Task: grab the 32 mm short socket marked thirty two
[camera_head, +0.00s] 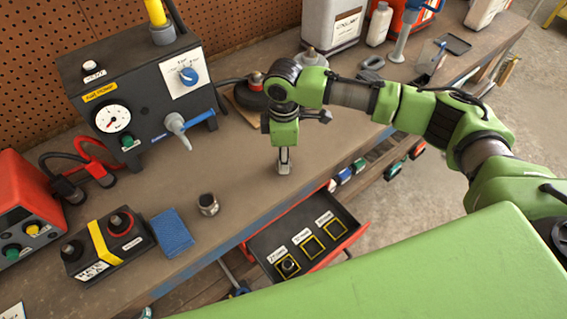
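A short metal socket (208,204) stands on the bench near its front edge; any marking on it is too small to read. Another dark round socket-like piece (289,266) sits in the nearest yellow-framed slot of the open drawer (262,243). The drawer's labels are too small to read. My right gripper (284,168) points down over the bench, right of and behind the metal socket and apart from it. A small grey metallic shape shows at its tip; I cannot tell whether this is its fingers or a held piece. My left gripper is not in view.
A blue cloth or sponge (172,233) and a black box with a yellow stripe (108,242) lie left of the socket. A black gauge unit (137,100) stands behind. Bottles and a white jug (335,25) stand at the back right.

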